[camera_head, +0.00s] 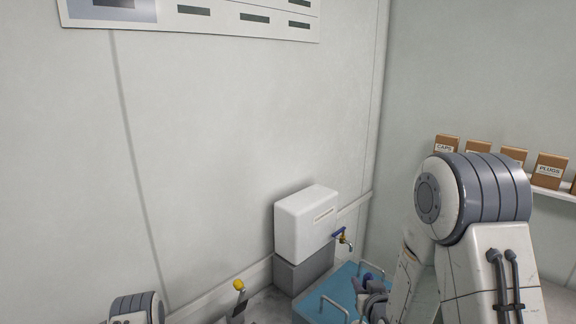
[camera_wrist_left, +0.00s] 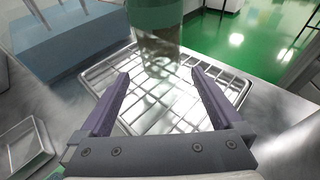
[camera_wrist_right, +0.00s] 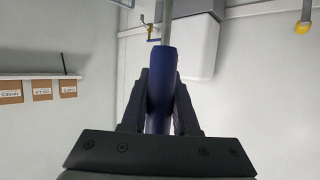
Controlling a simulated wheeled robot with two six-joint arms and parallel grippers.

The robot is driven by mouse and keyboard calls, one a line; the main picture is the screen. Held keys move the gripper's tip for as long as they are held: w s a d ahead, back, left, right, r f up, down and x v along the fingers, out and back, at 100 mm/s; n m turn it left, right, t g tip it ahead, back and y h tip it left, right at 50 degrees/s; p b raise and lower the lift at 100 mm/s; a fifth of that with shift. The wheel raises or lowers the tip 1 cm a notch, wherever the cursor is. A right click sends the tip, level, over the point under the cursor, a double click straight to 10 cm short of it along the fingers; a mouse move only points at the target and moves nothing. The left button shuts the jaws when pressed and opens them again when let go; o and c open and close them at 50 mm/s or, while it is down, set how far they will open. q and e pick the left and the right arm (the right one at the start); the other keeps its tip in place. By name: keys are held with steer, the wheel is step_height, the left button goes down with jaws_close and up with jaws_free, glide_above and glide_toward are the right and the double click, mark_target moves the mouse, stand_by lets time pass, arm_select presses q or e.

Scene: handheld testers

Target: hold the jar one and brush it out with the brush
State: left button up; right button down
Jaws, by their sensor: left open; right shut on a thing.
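The jar (camera_wrist_left: 160,60) is clear glass with a green band near the top of the left wrist view; its upper end is cut off by the frame edge. It stands on a wire rack (camera_wrist_left: 215,85). My left gripper (camera_wrist_left: 158,80) is open, with its two fingers spread on either side of the jar's lower part and no clear contact. My right gripper (camera_wrist_right: 160,80) is shut on the dark blue handle of the brush (camera_wrist_right: 161,65); a grey shaft runs up out of view, and the bristles are not seen. In the head view the right gripper (camera_head: 372,299) shows low, partly hidden by my arm.
A shelf (camera_head: 553,193) holds several boxes. A metal tray (camera_wrist_left: 28,148) lies left of the rack.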

arm_select(q)
steer(key=x, duration=0.8)
steer(key=c, duration=0.7)
stand_by(0.4)
arm_select(e)
steer(key=s+a+n+g+y, duration=0.3)
steer(key=s+a+n+y, duration=0.1)
steer(key=a, duration=0.6)
steer(key=s+a+n+g+y, duration=0.3)
steer(key=s+a+n+y, duration=0.2)
steer(key=a, duration=0.6)
steer(key=n+y, duration=0.2)
steer(key=n, duration=0.1)
steer(key=shift+g+y, duration=0.3)
steer(key=shift+g, duration=0.1)
